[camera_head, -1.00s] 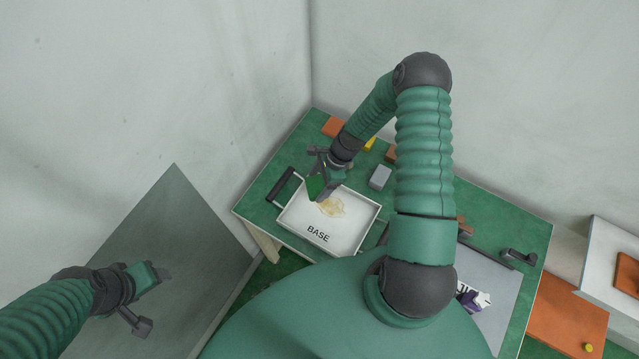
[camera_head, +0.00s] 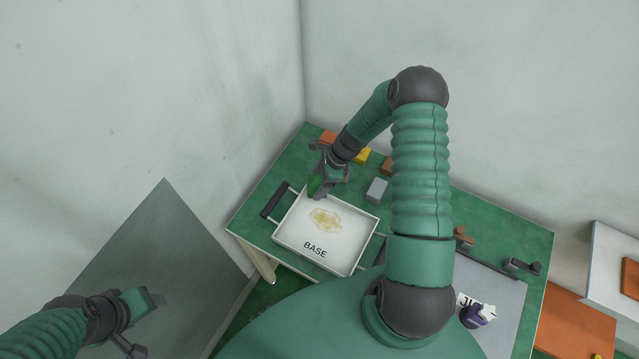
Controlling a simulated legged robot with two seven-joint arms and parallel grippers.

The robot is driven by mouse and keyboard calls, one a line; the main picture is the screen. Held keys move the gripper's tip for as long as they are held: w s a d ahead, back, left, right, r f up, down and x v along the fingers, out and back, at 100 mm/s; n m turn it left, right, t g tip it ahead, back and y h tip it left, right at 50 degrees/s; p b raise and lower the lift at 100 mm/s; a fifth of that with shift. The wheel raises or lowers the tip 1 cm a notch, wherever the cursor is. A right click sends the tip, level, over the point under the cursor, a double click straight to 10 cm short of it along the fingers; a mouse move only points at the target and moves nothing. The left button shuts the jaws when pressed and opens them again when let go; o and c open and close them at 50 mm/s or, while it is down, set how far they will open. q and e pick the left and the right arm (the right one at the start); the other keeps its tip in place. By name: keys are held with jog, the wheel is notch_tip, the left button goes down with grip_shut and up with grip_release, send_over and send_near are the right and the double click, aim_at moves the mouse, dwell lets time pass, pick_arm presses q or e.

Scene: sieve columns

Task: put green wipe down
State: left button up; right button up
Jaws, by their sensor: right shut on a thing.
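My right gripper (camera_head: 320,187) is shut on the green wipe (camera_head: 315,185), which shows as a small dark green patch between its fingers. They are over the far left edge of the white tray marked BASE (camera_head: 287,236); I cannot tell whether the wipe touches the tray or table. A yellowish smear (camera_head: 325,220) lies on the tray floor. My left gripper (camera_head: 140,325) is at the lower left, away from the table; its jaw opening is not clear.
The green table (camera_head: 515,229) also bears a grey block (camera_head: 376,189), a yellow block (camera_head: 363,155) and an orange block (camera_head: 328,137) at the back. My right arm hides part of the table's middle.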

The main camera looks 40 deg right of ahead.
aim_at(313, 165)
jog(key=w+d+m+b, duration=0.1)
jog(key=w, duration=0.1)
jog(key=w+d+f+m+b, duration=0.1)
jog(key=w+d+b, duration=0.1)
jog(key=w+d+m+t+h+b, duration=0.1)
jog(key=w+b, duration=0.1)
jog(key=shift+w+d+f, duration=0.1)
jog(key=shift+d+f, duration=0.05)
jog(key=shift+d, duration=0.25)
jog(key=w+d+r+m+h+b, duration=0.1)
jog(key=w+d+r+m+b, duration=0.15)
jog(key=w, duration=0.25)
jog(key=shift+m+t, duration=0.25)
jog(key=shift+t, duration=0.05)
jog(key=f, duration=0.8)
jog(key=shift+s+f, duration=0.3)
jog(key=shift+f, duration=0.05)
pick_arm(q)
jog(key=s+x, duration=0.2)
jog(key=x, duration=0.8)
jog(key=shift+f, duration=0.3)
pick_arm(e)
jog(key=o, duration=1.2)
jog(key=shift+a, duration=0.1)
